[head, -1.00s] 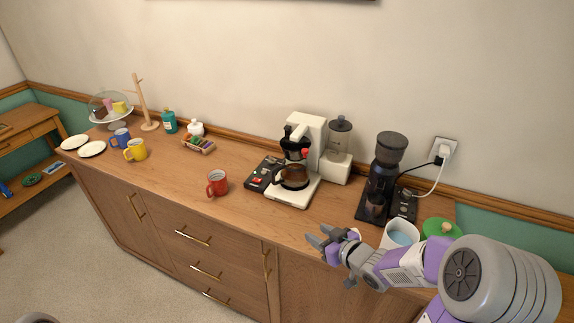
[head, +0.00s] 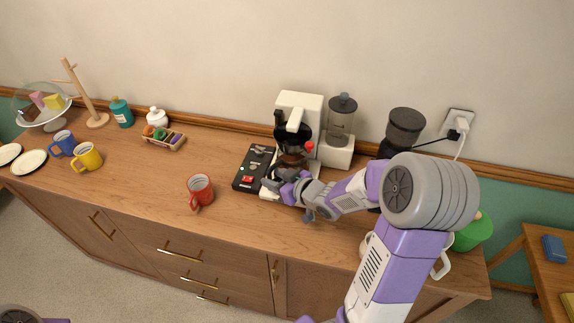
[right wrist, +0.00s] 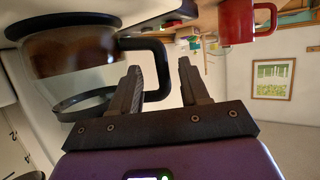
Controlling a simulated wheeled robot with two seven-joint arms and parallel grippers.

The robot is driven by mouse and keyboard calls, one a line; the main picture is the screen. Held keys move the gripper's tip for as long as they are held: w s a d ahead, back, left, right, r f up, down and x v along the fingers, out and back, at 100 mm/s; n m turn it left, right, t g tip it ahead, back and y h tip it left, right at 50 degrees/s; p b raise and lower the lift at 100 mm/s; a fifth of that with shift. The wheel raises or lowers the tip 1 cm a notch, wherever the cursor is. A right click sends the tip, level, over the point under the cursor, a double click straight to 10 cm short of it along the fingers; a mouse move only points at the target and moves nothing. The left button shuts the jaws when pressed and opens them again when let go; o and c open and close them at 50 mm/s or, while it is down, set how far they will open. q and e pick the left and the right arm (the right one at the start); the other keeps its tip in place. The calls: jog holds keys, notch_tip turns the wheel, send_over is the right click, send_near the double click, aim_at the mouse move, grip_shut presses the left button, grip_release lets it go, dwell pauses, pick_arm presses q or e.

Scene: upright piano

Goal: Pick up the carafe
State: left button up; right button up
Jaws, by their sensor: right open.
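The glass carafe (head: 292,159), with dark coffee in it, stands in the white coffee maker (head: 300,101) on the sideboard. In the head view my right gripper (head: 272,188) hides its lower part. In the right wrist view the carafe (right wrist: 75,60) fills the left side, its black handle (right wrist: 156,47) pointing right. My right gripper (right wrist: 160,80) is open and empty. The handle's outer end shows between the two fingers in the picture; I see no grip on it. My left gripper is not in view.
A black control box (head: 254,168) is left of the coffee maker, and a red mug (head: 200,190) stands further left. A glass-topped white canister (head: 340,130) and a dark grinder (head: 403,130) stand to the right. The sideboard's front middle is clear.

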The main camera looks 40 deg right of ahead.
jog(key=x, duration=0.4)
jog(key=shift+w+a+f+b, duration=0.1)
jog(key=shift+w+a+b, duration=0.05)
jog(key=shift+b, duration=0.2)
grip_shut()
dwell(1.0)
